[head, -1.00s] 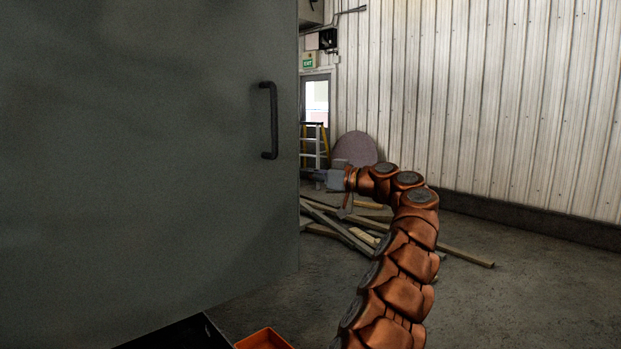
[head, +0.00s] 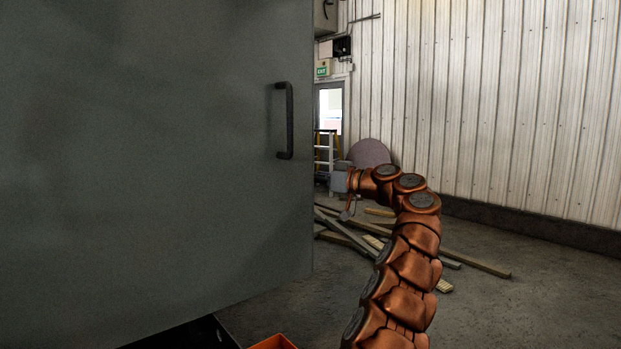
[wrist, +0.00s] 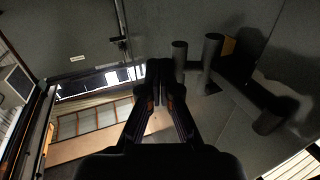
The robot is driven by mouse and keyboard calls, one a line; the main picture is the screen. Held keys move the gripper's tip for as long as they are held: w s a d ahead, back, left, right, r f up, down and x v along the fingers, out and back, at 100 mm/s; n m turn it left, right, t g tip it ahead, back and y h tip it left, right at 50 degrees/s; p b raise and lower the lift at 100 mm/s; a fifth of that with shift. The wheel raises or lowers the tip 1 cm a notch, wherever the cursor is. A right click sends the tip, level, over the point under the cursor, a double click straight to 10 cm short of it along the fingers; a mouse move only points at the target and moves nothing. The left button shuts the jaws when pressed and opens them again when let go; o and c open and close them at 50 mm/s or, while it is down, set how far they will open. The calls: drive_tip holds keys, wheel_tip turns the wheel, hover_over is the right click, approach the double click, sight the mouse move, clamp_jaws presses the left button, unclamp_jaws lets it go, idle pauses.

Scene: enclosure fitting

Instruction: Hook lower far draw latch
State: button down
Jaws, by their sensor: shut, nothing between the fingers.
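The large grey enclosure panel (head: 150,170) fills the left of the head view and carries a black bar handle (head: 285,120). My gripper shows in the wrist view (wrist: 160,68) with its two dark fingers together and empty. In the head view its fingers are hidden around the panel's right edge; only my copper-coloured arm and a grey wrist part show there. Just right of the fingertips in the wrist view is dark hardware with stubby round posts (wrist: 212,50) on a grey surface. I cannot tell whether it is the lower far draw latch, nor whether the fingers touch it.
A small part of an orange bin (head: 273,342) shows at the bottom of the head view. Loose timber (head: 470,262) lies on the floor behind my arm, with a stepladder (head: 324,150) beyond. The concrete floor at right is clear.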

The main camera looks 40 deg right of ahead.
drive_tip(key=shift+d, duration=0.1)
drive_tip(key=s+d+p, duration=0.5)
drive_tip(key=s+d, duration=0.2)
drive_tip(key=d, duration=0.5)
drive_tip(key=shift+p, duration=0.3)
idle(0.4)
idle(0.7)
